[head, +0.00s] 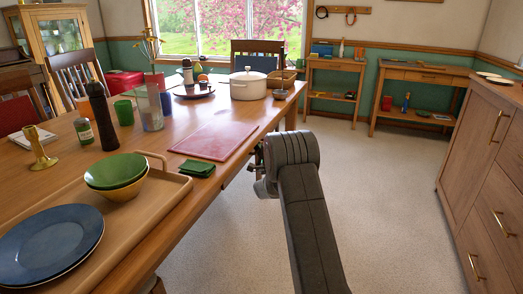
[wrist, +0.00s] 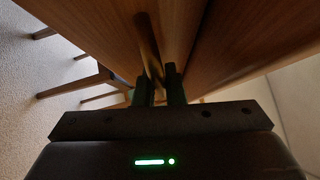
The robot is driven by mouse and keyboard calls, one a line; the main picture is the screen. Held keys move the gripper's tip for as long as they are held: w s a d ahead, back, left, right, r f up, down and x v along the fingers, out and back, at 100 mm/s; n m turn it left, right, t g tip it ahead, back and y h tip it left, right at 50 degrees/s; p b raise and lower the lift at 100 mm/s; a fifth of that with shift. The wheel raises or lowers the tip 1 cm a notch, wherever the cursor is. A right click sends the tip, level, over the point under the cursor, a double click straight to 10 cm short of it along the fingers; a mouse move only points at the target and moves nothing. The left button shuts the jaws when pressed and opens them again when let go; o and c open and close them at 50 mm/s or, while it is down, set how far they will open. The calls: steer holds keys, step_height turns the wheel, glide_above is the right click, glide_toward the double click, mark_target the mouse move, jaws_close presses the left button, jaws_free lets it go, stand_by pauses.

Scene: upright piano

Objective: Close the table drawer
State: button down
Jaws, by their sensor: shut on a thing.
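The dining table (head: 150,205) runs along the left of the head view. My gripper (head: 259,166) is at its right side edge, just below the top; its fingertips are mostly hidden behind my dark arm. In the wrist view my gripper (wrist: 158,86) has its two dark fingers close together on the drawer's bar handle (wrist: 148,40). The handle runs away from the fingers along a wooden face, which I take for the drawer front (wrist: 178,35). The picture is dark there, and I cannot tell how far the drawer stands out.
On the table near this edge are a red board (head: 214,141), a folded green cloth (head: 196,168) and a wooden tray (head: 165,205) with bowls and a plate. A wooden cabinet (head: 490,170) stands at the right. The pale floor (head: 395,215) between is clear.

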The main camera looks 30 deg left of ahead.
steer(key=shift+a+r, duration=0.1)
steer(key=shift+a, duration=0.05)
steer(key=c, duration=1.5)
jaws_free()
steer(key=shift+s, duration=0.1)
steer(key=shift+s+f, duration=0.1)
steer(key=shift+f, duration=0.15)
steer(key=p+v, duration=0.2)
steer(key=v, duration=1.1)
steer(key=shift+d+r, duration=0.2)
steer(key=shift+d, duration=0.15)
steer(key=b+x, duration=0.2)
steer(key=x, duration=1.1)
steer(key=shift+a+f, duration=0.1)
steer(key=shift+a, duration=0.2)
steer(key=shift+w, duration=0.2)
